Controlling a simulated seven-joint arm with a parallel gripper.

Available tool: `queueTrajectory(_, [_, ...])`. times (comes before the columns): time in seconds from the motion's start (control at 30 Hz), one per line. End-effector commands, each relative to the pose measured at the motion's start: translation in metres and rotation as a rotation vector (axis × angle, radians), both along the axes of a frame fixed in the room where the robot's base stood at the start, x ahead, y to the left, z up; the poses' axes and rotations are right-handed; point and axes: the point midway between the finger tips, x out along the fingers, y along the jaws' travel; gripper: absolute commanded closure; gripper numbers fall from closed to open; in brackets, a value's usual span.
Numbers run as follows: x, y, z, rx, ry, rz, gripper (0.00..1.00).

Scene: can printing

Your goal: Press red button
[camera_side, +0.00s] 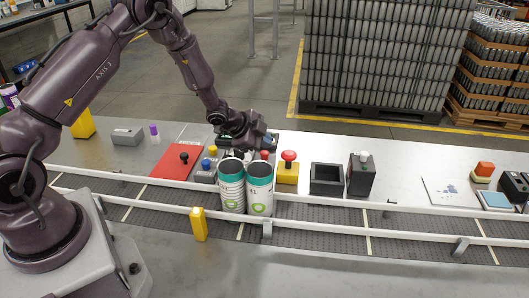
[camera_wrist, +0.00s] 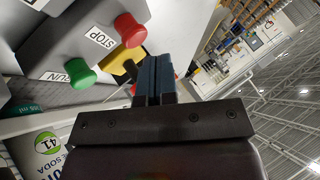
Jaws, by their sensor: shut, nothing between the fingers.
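A red button (camera_wrist: 130,30) labelled STOP sticks out of a grey panel in the wrist view, beside a green button (camera_wrist: 83,74) labelled RUN. My gripper (camera_wrist: 158,62) is shut and empty, its dark blue fingertips to the right of and just below the red button in that view. I see a gap between them, though depth is hard to judge. A small red button (camera_side: 265,154) shows behind the cans. Another red mushroom button (camera_side: 289,156) stands on a yellow box (camera_side: 288,174).
Two white cans with teal tops, a left one (camera_side: 231,190) and a right one (camera_side: 259,190), stand on the conveyor (camera_side: 340,221) close to my gripper. A black open box (camera_side: 326,179) and a dark box with a pale knob (camera_side: 361,175) stand to the right.

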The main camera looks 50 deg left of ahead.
Motion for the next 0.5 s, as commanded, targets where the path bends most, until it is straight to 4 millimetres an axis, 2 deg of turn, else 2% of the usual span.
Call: queueTrajectory(0.5, [-0.0002, -0.0002, -0.0055, -0.001, 0.001, 0.0, 1.0])
